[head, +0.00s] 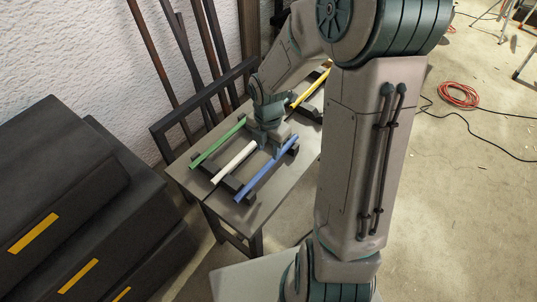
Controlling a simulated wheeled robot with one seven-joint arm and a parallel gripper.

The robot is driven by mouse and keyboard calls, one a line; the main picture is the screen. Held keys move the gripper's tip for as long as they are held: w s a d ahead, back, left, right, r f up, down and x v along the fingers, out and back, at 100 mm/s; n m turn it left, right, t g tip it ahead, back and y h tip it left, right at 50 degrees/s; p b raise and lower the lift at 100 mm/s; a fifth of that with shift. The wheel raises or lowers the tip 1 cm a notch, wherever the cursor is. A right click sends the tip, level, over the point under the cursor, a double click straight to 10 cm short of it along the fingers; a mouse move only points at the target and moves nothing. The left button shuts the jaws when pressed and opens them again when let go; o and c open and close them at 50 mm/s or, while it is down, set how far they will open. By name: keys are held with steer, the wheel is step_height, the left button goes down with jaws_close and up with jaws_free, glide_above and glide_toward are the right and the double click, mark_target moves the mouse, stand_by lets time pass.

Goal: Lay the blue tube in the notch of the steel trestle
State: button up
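The blue tube (254,181) lies slanting across a grey table, its far end near a dark support. My gripper (271,147) points down beside the blue tube's upper half, close to the white tube. The fingers are small and partly hidden by the wrist, so their opening and any contact do not show. Dark supports (243,193) lie under the near ends of the tubes. I cannot tell which piece is the steel trestle or where its notch is; my arm hides part of the table's right side.
A green tube (217,143) and a white tube (234,161) lie left of the blue one. A yellow tube (308,89) lies at the table's far end. Dark bars (198,75) lean on the wall behind. Black cases (60,185) stand at left. The table's (222,212) near corner is clear.

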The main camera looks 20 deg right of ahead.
steer(key=s+r+m+t, duration=0.1)
steer(key=s+r+m, duration=0.5)
steer(key=m, duration=0.6)
steer(key=s+r+m+t, duration=0.1)
steer(key=s+r+m, duration=0.6)
steer(key=r+m, duration=0.3)
steer(key=shift+s+m+t+p, duration=0.3)
steer(key=shift+m+t+p, duration=0.1)
steer(key=shift+m, duration=1.3)
steer(key=shift+r+p, duration=0.6)
steer(key=shift+r, duration=0.15)
